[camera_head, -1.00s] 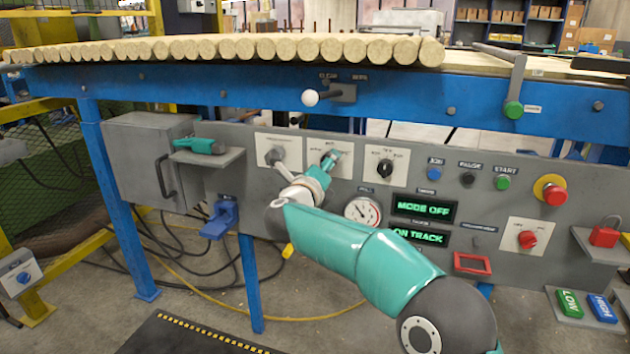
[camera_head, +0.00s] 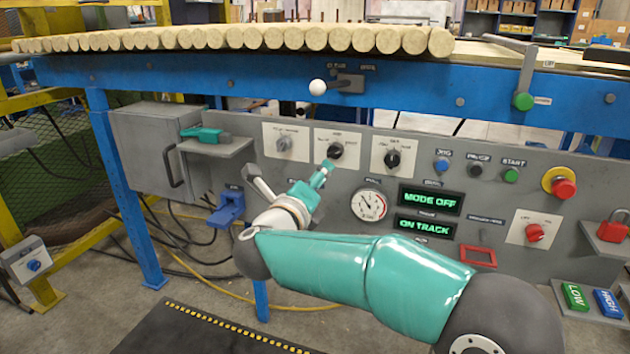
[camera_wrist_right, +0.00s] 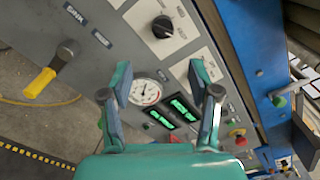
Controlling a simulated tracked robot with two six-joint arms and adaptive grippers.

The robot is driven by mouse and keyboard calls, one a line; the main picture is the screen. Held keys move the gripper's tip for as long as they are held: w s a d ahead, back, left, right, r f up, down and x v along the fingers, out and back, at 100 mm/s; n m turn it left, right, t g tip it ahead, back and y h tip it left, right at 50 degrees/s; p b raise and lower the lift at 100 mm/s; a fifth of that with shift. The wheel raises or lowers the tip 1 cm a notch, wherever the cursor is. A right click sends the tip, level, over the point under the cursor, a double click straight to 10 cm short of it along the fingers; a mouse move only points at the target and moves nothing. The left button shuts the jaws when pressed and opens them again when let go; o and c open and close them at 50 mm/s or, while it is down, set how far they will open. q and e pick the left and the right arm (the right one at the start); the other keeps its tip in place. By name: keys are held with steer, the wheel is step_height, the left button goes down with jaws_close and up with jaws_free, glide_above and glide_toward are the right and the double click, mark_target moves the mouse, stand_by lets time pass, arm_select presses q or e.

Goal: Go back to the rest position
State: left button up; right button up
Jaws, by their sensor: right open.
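My right arm reaches in from the lower right in the head view. Its teal right gripper (camera_head: 320,182) is just below the middle selector knob (camera_head: 336,150) and appears clear of it. In the right wrist view the two fingers (camera_wrist_right: 161,85) stand wide apart with nothing between them. The round gauge (camera_wrist_right: 145,92) and the green displays show behind that gap. The upper display (camera_head: 430,200) reads MODE OFF and the lower display (camera_head: 425,227) reads ON TRACK. My left gripper is not in view.
The grey control panel (camera_head: 290,178) fills the space ahead, under a blue rail (camera_head: 200,78) bearing a row of wooden rods (camera_head: 230,38). A small shelf (camera_head: 225,148) with a teal tool (camera_head: 202,134) juts out at the left. A red emergency button (camera_head: 563,188) is at the right.

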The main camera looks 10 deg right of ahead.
step_height(320, 180, down, 20)
steer(key=w+n+y+p, duration=0.15)
steer(key=n+y, duration=0.45)
steer(key=n, duration=0.7)
steer(key=s+f+n+g+y, duration=0.2)
steer(key=s+f+n, duration=0.2)
steer(key=f, duration=0.5)
steer(key=s+f+n+g+y, duration=0.2)
steer(key=s+f+n+g, duration=0.15)
steer(key=f, duration=0.55)
steer(key=s+a+f+n+g+y, duration=0.1)
steer(key=s+f+n+g, duration=0.25)
steer(key=s, duration=0.65)
steer(key=s+a+f+n+g+y+p, duration=0.1)
steer(key=s+f+n+g+y, duration=0.3)
steer(key=s, duration=0.6)
steer(key=s+a+f+n+g+h, duration=0.15)
steer(key=s+f, duration=0.35)
steer(key=s, duration=0.5)
step_height(320, 180, up, 38)
steer(key=w+p, duration=0.1)
steer(key=p, duration=3.7)
steer(key=shift+d+f, duration=0.15)
steer(key=shift+f, duration=0.1)
steer(key=shift+y, duration=0.25)
